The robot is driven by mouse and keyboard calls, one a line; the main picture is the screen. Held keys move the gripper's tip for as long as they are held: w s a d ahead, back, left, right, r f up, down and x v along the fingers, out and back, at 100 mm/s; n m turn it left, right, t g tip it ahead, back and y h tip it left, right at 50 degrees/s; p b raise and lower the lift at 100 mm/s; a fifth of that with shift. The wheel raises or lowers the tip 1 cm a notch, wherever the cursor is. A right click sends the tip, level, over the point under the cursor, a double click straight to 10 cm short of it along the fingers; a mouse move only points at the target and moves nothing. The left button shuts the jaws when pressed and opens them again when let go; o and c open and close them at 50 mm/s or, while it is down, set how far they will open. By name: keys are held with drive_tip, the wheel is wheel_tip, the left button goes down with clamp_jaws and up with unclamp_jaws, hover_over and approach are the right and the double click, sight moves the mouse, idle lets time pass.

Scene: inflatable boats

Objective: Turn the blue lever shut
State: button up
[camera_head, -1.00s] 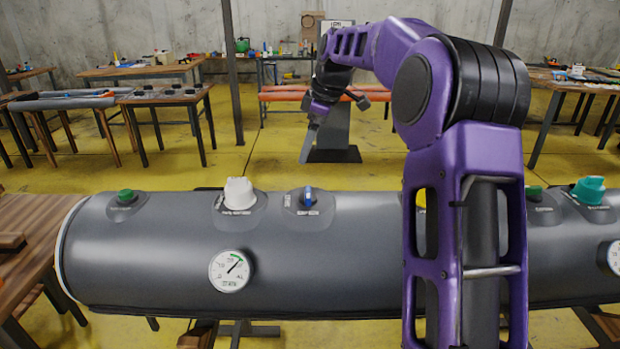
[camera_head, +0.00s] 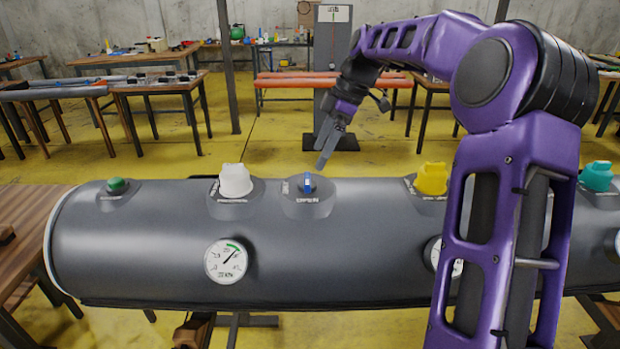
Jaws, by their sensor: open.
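The blue lever (camera_head: 308,182) stands on a dark round base on top of the grey inflatable tube (camera_head: 140,235). Its narrow edge faces me, and the label below it reads "OPEN". My gripper (camera_head: 322,163) hangs at the end of my purple arm, just above and slightly right of the lever in the picture. Its grey fingers point down and to the left. The gripper is open and holds nothing. The fingertips look apart from the lever; the exact depth gap is hard to tell.
A white valve (camera_head: 235,181) stands left of the lever and a yellow valve (camera_head: 432,179) to its right. A green knob (camera_head: 117,185) and a teal valve (camera_head: 597,176) sit farther out. A gauge (camera_head: 226,261) is on the tube's front. Tables stand behind.

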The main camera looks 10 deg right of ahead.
sight(308, 178)
drive_tip(key=b+x, duration=0.1)
drive_tip(key=x, duration=0.6)
drive_tip(key=shift+f, duration=0.1)
drive_tip(key=c, duration=1.2)
drive_tip(key=shift+c, duration=0.2)
